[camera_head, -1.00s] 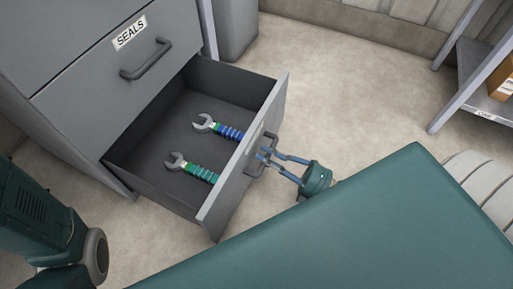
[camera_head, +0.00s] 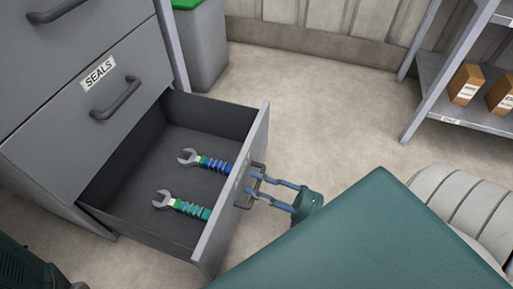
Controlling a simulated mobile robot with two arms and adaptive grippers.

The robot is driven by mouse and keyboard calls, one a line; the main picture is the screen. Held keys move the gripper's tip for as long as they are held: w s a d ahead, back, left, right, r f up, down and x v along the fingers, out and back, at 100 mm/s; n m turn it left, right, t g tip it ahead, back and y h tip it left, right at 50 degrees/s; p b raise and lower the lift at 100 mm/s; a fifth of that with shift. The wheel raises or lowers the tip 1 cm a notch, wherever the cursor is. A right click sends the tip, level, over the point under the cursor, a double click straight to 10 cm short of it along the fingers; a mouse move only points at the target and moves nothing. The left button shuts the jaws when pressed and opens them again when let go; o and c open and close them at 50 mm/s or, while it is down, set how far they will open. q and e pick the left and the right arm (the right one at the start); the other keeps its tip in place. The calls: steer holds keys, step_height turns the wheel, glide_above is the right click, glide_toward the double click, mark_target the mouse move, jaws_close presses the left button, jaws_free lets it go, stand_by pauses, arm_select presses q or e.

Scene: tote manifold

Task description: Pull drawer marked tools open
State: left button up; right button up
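The lower grey drawer (camera_head: 235,215) stands well open below the drawer labelled SEALS (camera_head: 99,74). Its own label is not readable from here. Inside lie a wrench with a blue grip (camera_head: 216,165) and a wrench with a green grip (camera_head: 187,208). My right gripper (camera_head: 254,183) has its blue fingers at the dark handle (camera_head: 258,170) on the drawer's front and looks shut on it, one finger to either side.
A grey bin with a green rim (camera_head: 203,45) stands behind the cabinet. A metal shelf (camera_head: 470,118) with orange-brown boxes (camera_head: 466,84) is at the right. The floor between them is clear. My green body fills the lower right.

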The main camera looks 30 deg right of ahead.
steer(key=v, duration=1.2)
stand_by(0.4)
